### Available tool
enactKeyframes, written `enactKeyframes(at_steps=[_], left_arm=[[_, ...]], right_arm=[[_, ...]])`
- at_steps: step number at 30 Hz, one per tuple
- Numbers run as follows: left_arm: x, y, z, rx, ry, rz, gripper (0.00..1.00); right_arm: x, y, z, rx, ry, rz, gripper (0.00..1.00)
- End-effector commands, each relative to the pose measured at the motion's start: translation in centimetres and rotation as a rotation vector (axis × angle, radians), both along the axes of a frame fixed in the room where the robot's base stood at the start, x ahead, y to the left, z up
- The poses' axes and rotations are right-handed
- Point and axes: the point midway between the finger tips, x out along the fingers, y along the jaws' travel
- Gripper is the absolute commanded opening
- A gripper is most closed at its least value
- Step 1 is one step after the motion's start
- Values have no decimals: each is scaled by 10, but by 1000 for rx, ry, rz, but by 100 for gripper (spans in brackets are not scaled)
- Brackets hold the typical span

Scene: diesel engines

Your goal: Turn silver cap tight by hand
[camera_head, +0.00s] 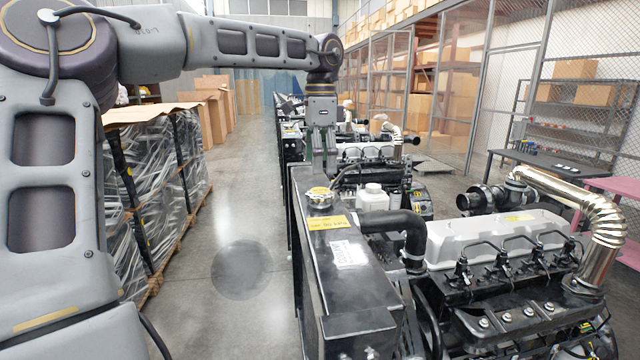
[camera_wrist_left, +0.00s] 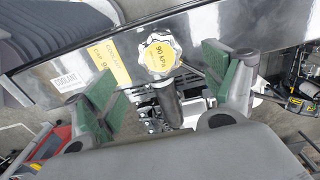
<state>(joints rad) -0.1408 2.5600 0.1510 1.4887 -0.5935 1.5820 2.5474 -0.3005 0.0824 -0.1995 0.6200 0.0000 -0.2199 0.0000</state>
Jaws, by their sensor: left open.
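The silver cap (camera_head: 320,197) sits on top of the black radiator (camera_head: 345,265) of the nearest engine. In the left wrist view the cap (camera_wrist_left: 160,56) has a scalloped rim and a yellow disc reading 90 KPA. My left gripper (camera_head: 319,160) points down above and behind the cap in the head view. In the left wrist view its green-padded fingers (camera_wrist_left: 165,88) are spread wide and empty. The cap shows between and a little above the fingertips there, apart from both. My right gripper is not in view.
A yellow label (camera_head: 328,222) and a white COOLANT label lie beside the cap. A black hose (camera_head: 390,221) and a white reservoir (camera_head: 373,198) stand close on the right. Wrapped crates (camera_head: 160,170) stand left, with bare floor (camera_head: 235,215) between.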

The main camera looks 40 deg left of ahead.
Motion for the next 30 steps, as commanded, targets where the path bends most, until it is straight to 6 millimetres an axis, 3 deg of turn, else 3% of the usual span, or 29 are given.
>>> enactKeyframes(at_steps=[15,26,30], left_arm=[[0,0,-32,-1,1,0,84],[0,0,-56,-1,0,-1,84],[0,0,-53,0,0,0,84]], right_arm=[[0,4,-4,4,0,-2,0],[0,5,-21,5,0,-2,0],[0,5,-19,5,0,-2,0]])
